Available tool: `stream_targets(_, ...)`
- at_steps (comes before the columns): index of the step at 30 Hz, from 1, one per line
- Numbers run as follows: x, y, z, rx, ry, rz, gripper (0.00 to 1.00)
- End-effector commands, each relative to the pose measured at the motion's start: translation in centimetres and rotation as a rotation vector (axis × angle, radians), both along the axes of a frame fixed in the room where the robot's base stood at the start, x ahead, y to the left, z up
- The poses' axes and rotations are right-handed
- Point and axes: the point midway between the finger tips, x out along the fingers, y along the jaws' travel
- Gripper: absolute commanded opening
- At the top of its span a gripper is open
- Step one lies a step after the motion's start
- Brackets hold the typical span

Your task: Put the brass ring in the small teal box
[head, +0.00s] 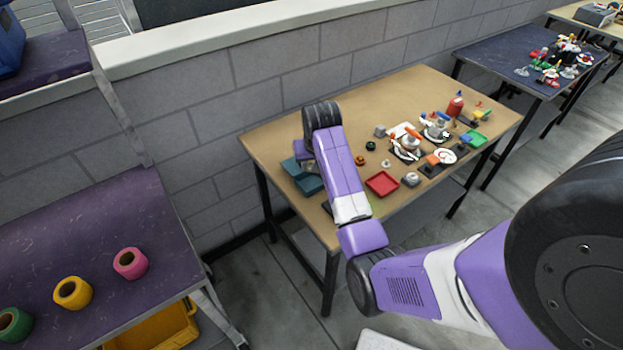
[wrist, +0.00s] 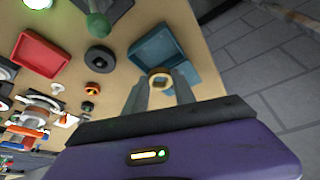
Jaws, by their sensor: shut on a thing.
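My gripper (wrist: 161,88) is shut on the brass ring (wrist: 160,74), which sits between the fingertips in the wrist view. The teal box (wrist: 152,46) lies just beyond the ring in that view, with another teal part (wrist: 187,74) beside it, partly behind a finger. I cannot tell whether this part is a lid or a second box. In the head view the teal box (head: 309,185) is on the table, left of my forearm. My fingers and the ring are hidden there. The ring appears above the table; its height over the box is unclear.
A red tray (head: 382,184) lies right of my arm on the tan table (head: 420,90). A dark round piece (wrist: 99,56) and a green object (wrist: 98,24) are near the teal box. Several small parts crowd the table's right half.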

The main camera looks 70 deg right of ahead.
Motion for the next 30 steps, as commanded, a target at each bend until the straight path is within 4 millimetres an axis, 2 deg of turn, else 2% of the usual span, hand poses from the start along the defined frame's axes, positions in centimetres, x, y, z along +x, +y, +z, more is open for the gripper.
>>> stream_targets(3, 0.0, 0.0, -1.9, 0.001, 0.001, 0.0, 0.0)
stream_targets(8, 0.0, 0.0, -3.1, 0.0, 0.0, 0.0, 0.0)
stream_targets(18, 0.0, 0.0, -7.1, 0.001, -0.001, -0.001, 0.0)
stream_targets(30, 0.0, 0.0, -7.6, 0.0, -0.002, -0.001, 0.0)
